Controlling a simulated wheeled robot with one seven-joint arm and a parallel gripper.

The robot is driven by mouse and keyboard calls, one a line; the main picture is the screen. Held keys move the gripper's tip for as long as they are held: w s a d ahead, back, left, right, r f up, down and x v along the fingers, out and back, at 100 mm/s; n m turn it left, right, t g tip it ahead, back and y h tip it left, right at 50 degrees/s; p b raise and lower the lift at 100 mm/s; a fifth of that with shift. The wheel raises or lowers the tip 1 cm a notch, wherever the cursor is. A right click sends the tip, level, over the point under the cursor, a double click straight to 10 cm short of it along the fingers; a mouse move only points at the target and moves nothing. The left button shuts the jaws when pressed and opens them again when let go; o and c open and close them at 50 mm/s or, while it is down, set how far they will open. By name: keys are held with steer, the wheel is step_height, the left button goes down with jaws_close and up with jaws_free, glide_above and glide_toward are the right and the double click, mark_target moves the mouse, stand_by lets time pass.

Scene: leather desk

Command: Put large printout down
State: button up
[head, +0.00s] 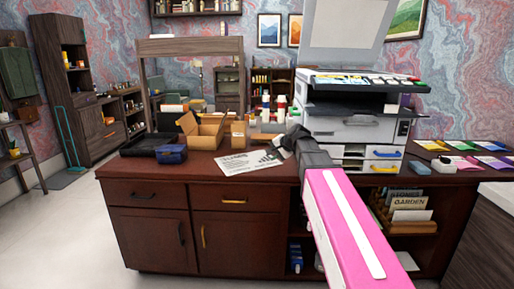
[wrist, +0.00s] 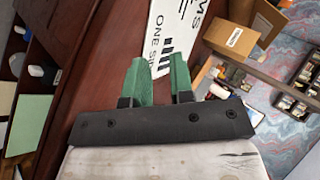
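The large printout is a white sheet (head: 248,163) with dark print. It lies on the brown desk top (head: 190,172), near the front edge, in the head view. In the wrist view, the printout (wrist: 178,35) shows beyond the fingertips, with large black letters and bars. My gripper (head: 281,148) is at the right end of the printout, low over the desk. In the wrist view its two green fingers (wrist: 160,75) stand apart with a gap between them, and nothing is clearly clamped there. Whether the fingers touch the sheet cannot be told.
A black tray (head: 150,146), a blue box (head: 173,154) and an open cardboard box (head: 203,130) stand left of and behind the printout. A small carton (head: 238,134) and bottles are behind it. A large printer (head: 350,125) stands to the right.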

steer(key=s+d+f+n+g+h, duration=0.2)
steer(key=s+d+f, duration=0.2)
steer(key=s+f, duration=0.4)
steer(key=s+d+f+n+g+h, duration=0.2)
steer(key=s+d+f, duration=0.2)
steer(key=f, duration=0.9)
steer(key=s+d+f+n+g+h, duration=0.2)
steer(key=s+d+f+h, duration=0.1)
steer(key=s+f, duration=0.7)
steer(key=shift+s+d+f+n, duration=0.3)
steer(key=shift+s+d+f, duration=0.1)
steer(key=shift+s+d, duration=0.45)
steer(key=shift+d, duration=0.1)
